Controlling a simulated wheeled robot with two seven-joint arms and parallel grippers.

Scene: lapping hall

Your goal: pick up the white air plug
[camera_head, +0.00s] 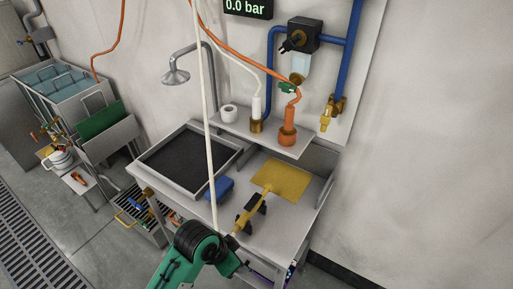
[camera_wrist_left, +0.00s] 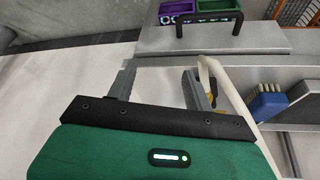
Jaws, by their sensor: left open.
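The white air plug (camera_head: 257,106) stands upright in a brass fitting on the shelf, with a thin white hose running up from its top. The plug cannot be made out in the left wrist view. My right gripper is not in view.
A pale hose (camera_head: 205,100) hangs down close to my left gripper. The bench holds a black-bottomed tray (camera_head: 236,160), a blue brush (camera_head: 218,189), a yellow cloth (camera_head: 285,178) and a brass-coloured tool (camera_head: 249,209) on black supports. A white roll (camera_head: 229,113) stands left of the plug.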

